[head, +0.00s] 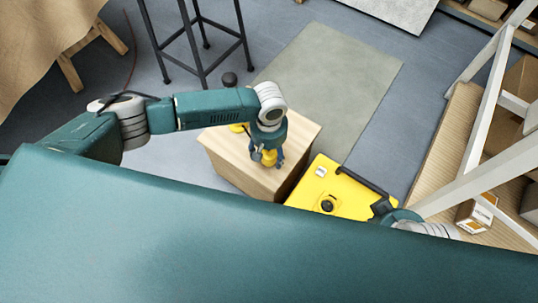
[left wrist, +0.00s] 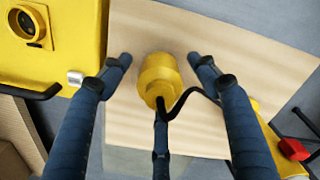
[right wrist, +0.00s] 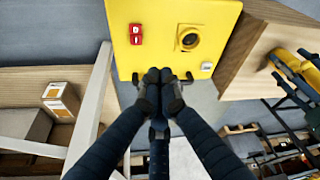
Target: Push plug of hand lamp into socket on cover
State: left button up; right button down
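The yellow plug (left wrist: 160,78) stands on the wooden box, between the two spread fingers of my left gripper (left wrist: 160,60). The fingers are open and show gaps on both sides. In the head view my left gripper (head: 268,150) is over the box top. A dark cord curves from the plug toward the yellow hand lamp (left wrist: 268,142), partly hidden by a finger. The yellow cover (head: 318,175) has a round socket (head: 327,204), which also shows in the right wrist view (right wrist: 189,38). My right gripper (right wrist: 158,76) is shut on a black handle (right wrist: 188,76) at the cover's edge.
The wooden box (head: 235,165) stands beside the cover. The cover carries a red switch (right wrist: 136,33) and a small pale fitting (right wrist: 207,66). A white frame (head: 480,110) and shelf stand at the right. A black stool (head: 200,45) is behind the box.

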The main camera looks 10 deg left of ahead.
pick_arm(q)
jog(key=c, duration=1.2)
